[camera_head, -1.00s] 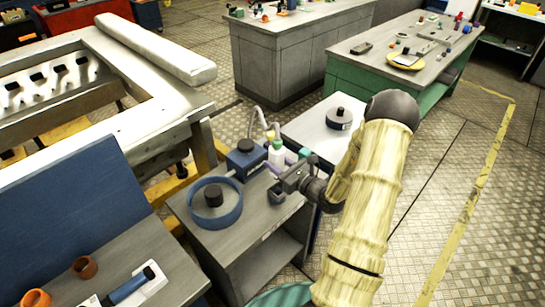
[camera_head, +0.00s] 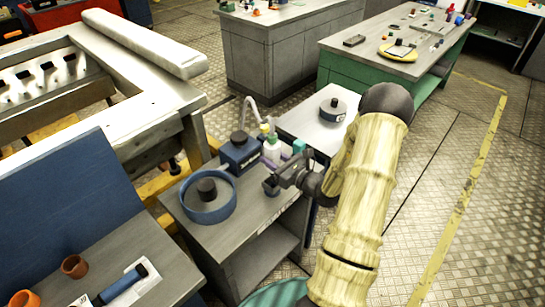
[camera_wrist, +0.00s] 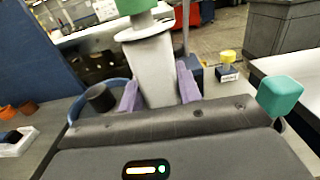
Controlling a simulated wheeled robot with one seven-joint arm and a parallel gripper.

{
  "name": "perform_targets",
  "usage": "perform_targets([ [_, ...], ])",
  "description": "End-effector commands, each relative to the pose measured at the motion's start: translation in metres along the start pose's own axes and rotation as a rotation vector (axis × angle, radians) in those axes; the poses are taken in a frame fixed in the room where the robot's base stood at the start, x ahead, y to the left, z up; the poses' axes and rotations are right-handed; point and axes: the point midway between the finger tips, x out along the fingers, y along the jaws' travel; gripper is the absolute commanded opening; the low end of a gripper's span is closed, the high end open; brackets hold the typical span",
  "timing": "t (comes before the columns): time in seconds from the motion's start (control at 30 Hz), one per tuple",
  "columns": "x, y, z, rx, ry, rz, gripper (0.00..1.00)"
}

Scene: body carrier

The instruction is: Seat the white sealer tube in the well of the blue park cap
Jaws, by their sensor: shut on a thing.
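The white sealer tube (camera_head: 272,149) has a green cap and stands roughly upright between the purple fingers of my gripper (camera_head: 274,158). The wrist view shows the tube (camera_wrist: 150,68) close up, with a finger of my gripper (camera_wrist: 159,88) pressed on each side. The gripper is shut on it, near the back right of the grey cart. The tube's lower end is hidden behind the gripper body. I cannot pick out the blue park cap or its well with certainty.
A pale table (camera_head: 310,122) with a round dark-topped item stands behind right. Bare cart top lies front right.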

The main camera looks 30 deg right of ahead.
Motion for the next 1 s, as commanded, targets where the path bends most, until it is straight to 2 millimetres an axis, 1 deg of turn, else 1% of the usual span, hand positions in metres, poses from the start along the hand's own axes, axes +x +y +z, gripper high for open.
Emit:
perform_targets([
  [0.03,0.000,0.000,-0.007,0.000,-0.002,0.000,0.00],
  [0.1,0.000,0.000,-0.013,0.000,-0.002,0.000,0.00],
  [0.33,0.000,0.000,-0.026,-0.001,-0.002,0.000,0.00],
  [1.0,0.000,0.000,-0.027,-0.001,-0.002,0.000,0.00],
])
